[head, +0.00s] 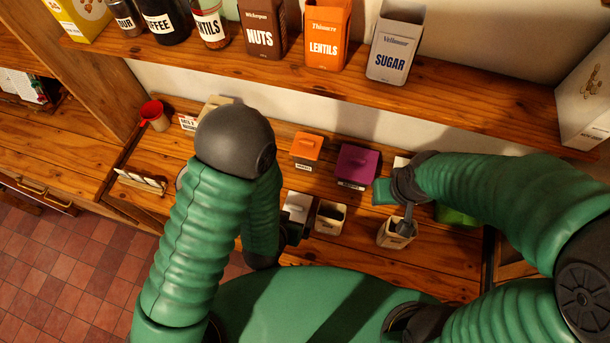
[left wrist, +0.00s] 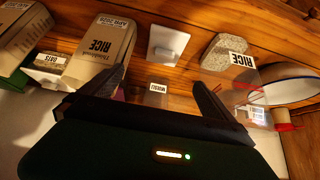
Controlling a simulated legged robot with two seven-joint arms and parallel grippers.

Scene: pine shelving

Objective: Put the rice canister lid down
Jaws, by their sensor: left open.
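A pale square lid with a raised handle (left wrist: 168,42) lies on the wooden surface in the left wrist view, apart from my fingers. Beside it stands a clear canister labelled RICE (left wrist: 232,68) with pale grain inside.
An orange-lidded canister (head: 306,147) and a purple one (head: 356,165) stand at the back of the counter. Another open container (head: 330,217) stands near my left gripper. A rice packet (left wrist: 97,52) and a bowl (left wrist: 288,85) flank the left wrist view. A loaded shelf (head: 450,90) overhangs.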

